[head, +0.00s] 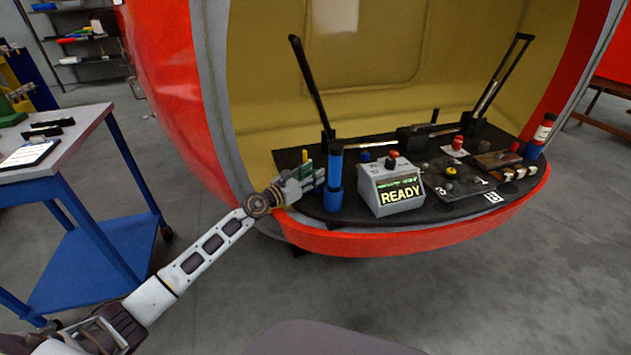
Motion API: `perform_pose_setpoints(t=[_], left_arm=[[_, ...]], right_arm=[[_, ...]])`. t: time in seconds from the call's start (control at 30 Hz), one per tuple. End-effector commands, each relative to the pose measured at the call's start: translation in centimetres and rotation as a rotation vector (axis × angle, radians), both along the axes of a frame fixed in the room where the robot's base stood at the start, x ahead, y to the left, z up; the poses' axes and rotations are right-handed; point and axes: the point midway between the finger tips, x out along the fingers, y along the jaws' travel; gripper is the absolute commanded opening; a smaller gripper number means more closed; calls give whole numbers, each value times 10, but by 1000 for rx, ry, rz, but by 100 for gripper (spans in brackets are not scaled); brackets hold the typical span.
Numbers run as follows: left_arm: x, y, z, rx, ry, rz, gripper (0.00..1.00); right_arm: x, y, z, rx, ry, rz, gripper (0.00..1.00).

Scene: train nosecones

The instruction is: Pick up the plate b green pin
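My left gripper (312,182) is at the left end of the black deck inside the red nosecone. Small green pieces (307,169) show right at its fingers, with a thin yellow upright piece (305,156) just behind. I cannot tell whether one of the green pieces is the plate b green pin, nor whether the fingers are closed on it. A dark plate (452,183) with a yellow knob lies on the right part of the deck, and a white label reading B (493,197) is at its front. My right gripper is not in view.
A tall blue cylinder (334,178) stands just right of my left gripper. A grey box reading READY (398,193) sits beside it. Two black levers (312,85) rise from the deck. A blue-framed cart (75,150) stands at left. Open floor lies in front.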

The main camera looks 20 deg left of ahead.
Motion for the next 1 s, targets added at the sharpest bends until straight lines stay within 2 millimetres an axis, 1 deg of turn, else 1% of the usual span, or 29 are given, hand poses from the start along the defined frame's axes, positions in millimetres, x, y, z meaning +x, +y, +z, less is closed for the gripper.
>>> perform_pose_setpoints(t=[0.1, 0.23, 0.57, 0.77, 0.87, 1.0], left_arm=[[9, -5, 0, -1, -2, 1, 39], [14, -7, 0, -1, 0, 1, 39], [16, -9, 0, -1, 0, 1, 39], [16, -8, 0, 0, 0, 1, 39], [16, -8, 0, 0, 0, 1, 29], [16, -8, 0, 0, 0, 1, 11]], right_arm=[[3, 1, -4, 6, -10, -2, 43], [3, 2, -8, 10, -11, -3, 43], [-6, 2, -12, 11, 4, -4, 43], [-5, 2, -11, 11, 1, -4, 43], [-4, 2, -10, 10, -2, -4, 43], [-2, 1, -9, 10, -5, -4, 43]])
